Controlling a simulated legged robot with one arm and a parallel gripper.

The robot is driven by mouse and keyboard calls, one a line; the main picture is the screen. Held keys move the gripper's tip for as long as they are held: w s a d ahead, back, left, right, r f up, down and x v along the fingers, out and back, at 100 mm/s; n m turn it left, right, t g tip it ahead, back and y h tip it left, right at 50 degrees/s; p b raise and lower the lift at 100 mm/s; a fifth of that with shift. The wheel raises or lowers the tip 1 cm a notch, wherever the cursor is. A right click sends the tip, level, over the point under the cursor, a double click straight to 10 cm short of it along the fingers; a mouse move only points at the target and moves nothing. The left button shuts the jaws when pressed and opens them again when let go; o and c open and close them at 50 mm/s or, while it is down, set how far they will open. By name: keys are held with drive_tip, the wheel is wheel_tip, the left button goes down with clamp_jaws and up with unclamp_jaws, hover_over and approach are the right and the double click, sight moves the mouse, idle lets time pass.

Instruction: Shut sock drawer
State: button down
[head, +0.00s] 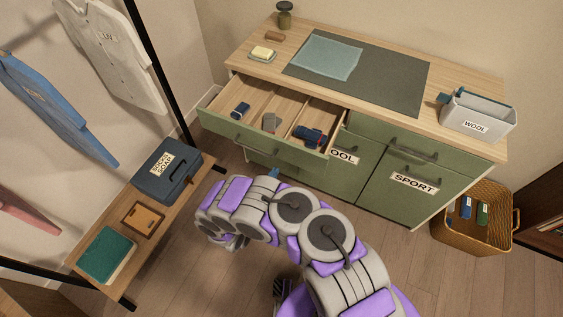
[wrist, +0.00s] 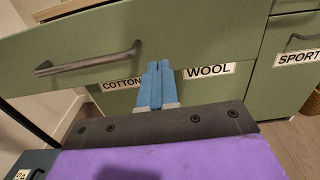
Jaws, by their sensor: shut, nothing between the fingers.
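The sock drawer (head: 222,123) at the upper left of the green cabinet is pulled out. Inside are a navy roll (head: 240,110), a grey sock (head: 271,122) and a dark blue and red bundle (head: 310,136), with wooden dividers. Its green front also fills the top of the wrist view (wrist: 205,35), with a dark bar handle (wrist: 88,62). My gripper (head: 274,173) is below and in front of the drawer front. In the wrist view its blue fingers (wrist: 156,82) are together and empty, right of the handle. I cannot tell whether they touch the front.
Cabinet doors labelled WOOL (head: 343,156) and SPORT (head: 414,183) are shut below. A grey WOOL bin (head: 478,118) and a dark mat (head: 390,80) are on top. A wicker basket (head: 470,238) stands right. A low bench (head: 178,207) with a dark box (head: 166,172) stands left.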

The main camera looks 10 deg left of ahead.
sight(285, 154)
drive_tip(key=b+x, duration=0.1)
drive_tip(key=x, duration=0.5)
drive_tip(key=shift+w+d, duration=0.1)
drive_tip(key=shift+w, duration=0.2)
